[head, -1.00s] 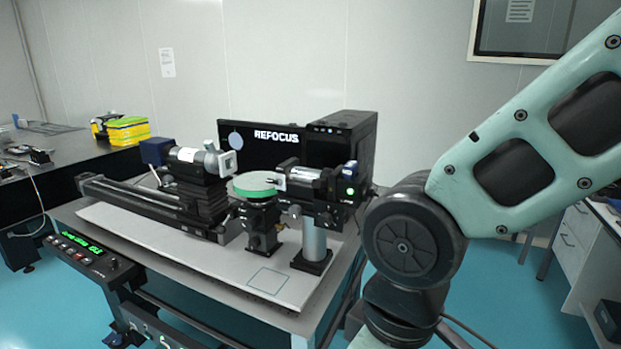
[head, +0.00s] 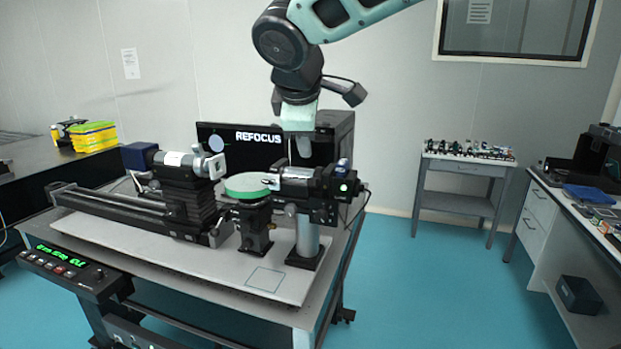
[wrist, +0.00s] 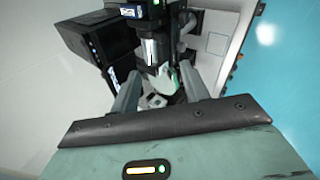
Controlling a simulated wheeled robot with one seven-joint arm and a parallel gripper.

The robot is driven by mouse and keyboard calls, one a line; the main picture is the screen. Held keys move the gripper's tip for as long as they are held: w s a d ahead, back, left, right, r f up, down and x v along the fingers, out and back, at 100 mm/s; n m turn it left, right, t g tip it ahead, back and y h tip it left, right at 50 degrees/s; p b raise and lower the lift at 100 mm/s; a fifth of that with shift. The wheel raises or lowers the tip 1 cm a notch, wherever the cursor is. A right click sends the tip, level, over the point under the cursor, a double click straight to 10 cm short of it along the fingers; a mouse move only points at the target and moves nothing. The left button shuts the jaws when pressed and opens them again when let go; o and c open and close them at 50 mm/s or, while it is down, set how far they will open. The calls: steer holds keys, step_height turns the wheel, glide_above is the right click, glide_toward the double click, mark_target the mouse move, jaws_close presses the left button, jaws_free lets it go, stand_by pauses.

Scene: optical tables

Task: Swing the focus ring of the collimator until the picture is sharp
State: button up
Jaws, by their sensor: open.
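My gripper (head: 301,148) is open and points down above the right barrel unit (head: 297,180), which has a green light at its right end and stands on a post. No contact shows. In the wrist view, the two fingers of my gripper (wrist: 158,92) are spread with nothing between them, and the silver barrel (wrist: 150,50) lies beyond them. The left barrel unit (head: 180,161) has a blue end and sits on a black rail. I cannot tell which barrel is the collimator or pick out its focus ring. The screen (head: 258,137) reads REFOCUS and is partly hidden.
A green-rimmed round stage (head: 247,186) stands between the barrels on a white board (head: 150,243). A control box (head: 72,270) with green digits is at the front left. A black computer case (head: 338,130) stands behind. The floor (head: 430,290) to the right is clear.

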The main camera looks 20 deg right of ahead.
mark_target(313, 180)
steer(key=p+x, duration=0.4)
steer(key=x, duration=1.3)
steer(key=shift+s+f, duration=0.1)
steer(key=shift+f, duration=0.05)
steer(key=c, duration=1)
